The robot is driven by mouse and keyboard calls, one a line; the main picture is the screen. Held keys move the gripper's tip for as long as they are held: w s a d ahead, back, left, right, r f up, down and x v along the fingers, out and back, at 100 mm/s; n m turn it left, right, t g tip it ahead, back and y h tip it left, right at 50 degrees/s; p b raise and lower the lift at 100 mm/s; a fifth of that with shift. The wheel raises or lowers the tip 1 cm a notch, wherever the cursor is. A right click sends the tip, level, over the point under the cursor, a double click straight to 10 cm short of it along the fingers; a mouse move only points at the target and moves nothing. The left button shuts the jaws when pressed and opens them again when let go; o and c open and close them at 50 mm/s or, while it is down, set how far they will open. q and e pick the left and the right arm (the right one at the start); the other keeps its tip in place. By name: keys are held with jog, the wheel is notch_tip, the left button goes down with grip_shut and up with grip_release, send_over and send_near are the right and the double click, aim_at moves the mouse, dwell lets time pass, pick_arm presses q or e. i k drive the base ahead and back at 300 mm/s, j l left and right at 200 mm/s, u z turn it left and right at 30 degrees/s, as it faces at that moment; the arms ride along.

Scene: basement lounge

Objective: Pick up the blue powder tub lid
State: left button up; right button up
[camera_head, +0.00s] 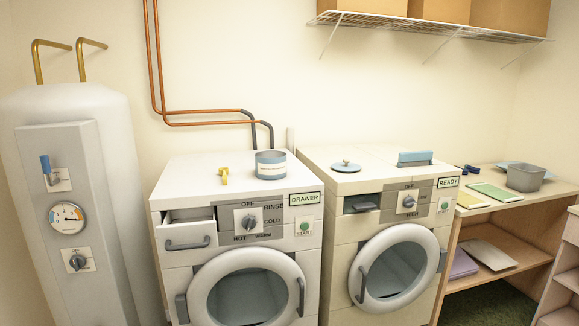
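A pale blue round lid (345,167) with a small darker knob on top lies flat on the top of the right-hand machine (318,158), near its left side. A blue-grey round tub (270,164) with a white label stands upright on the left-hand machine (190,180). The lid is apart from the tub, across the gap between the two machines. Neither of my grippers is in view.
A yellow scoop-like object (224,176) lies left of the tub. The left machine's detergent drawer (188,234) sticks out. A blue and grey object (415,158) sits at the right machine's back right. A grey bin (526,177) stands on the side table. A wire shelf (430,27) overhangs.

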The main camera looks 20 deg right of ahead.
aim_at(270, 165)
jog(key=i+l+u, duration=0.1)
jog(key=l+u, duration=0.85)
jog(key=k+l+u, duration=0.2)
jog(key=l, duration=0.3)
jog(key=l+u, duration=0.2)
jog(key=l, duration=0.3)
jog(key=k+l, duration=0.1)
jog(key=l, duration=0.25)
jog(key=k+l, duration=0.1)
jog(key=l, duration=0.25)
jog(key=l+u, duration=0.1)
jog(key=l, duration=0.3)
jog(key=k, duration=0.05)
